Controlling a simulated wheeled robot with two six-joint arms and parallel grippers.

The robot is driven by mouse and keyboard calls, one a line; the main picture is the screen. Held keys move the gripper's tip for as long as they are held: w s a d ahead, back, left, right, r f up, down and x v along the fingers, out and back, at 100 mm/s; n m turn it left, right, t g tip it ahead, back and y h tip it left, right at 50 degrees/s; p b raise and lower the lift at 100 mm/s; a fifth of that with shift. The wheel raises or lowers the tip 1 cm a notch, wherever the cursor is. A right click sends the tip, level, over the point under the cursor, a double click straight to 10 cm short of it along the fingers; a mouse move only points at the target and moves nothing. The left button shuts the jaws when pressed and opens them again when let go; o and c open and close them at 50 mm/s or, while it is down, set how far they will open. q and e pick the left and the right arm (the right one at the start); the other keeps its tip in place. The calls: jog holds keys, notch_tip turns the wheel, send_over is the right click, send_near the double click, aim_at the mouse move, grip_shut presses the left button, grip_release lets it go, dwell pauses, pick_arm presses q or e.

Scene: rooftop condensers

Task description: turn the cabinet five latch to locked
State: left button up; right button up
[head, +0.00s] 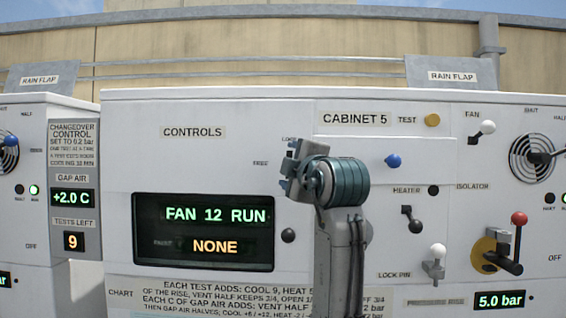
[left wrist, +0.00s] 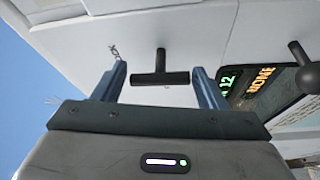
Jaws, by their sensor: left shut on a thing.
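Cabinet five (head: 352,118) is the white panel in front of me. My left gripper (head: 293,170) is at its middle, beside the "FREE" label and below a partly covered "LOCK" label. In the head view it hides the latch. In the left wrist view the latch (left wrist: 162,78) is a black T-shaped handle on a short stem. The left gripper (left wrist: 161,82) is shut on it, with one blue finger at each end of its bar. The bar lies across that view, roughly upright on the panel. Part of a lock label shows past the left finger. My right gripper is not in view.
Right of my arm are a blue knob (head: 393,161), a heater lever (head: 412,219), a white lock pin (head: 436,258) and a red-tipped isolator lever (head: 518,220). Left are a display (head: 203,232) reading "FAN 12 RUN" and "NONE", and a black knob (head: 288,235) close to my arm.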

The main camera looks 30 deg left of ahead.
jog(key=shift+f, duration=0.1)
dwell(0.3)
pick_arm(q)
jog(key=o, duration=0.9)
jog(key=shift+a, duration=0.1)
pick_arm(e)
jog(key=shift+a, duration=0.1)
pick_arm(q)
jog(key=shift+o, duration=0.2)
jog(key=r+b+v, duration=0.1)
jog(key=b+v, duration=0.7)
jog(key=v, duration=0.3)
jog(key=shift+f, duration=0.35)
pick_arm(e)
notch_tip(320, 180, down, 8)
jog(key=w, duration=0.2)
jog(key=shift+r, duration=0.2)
pick_arm(q)
jog(key=shift+a, duration=0.15)
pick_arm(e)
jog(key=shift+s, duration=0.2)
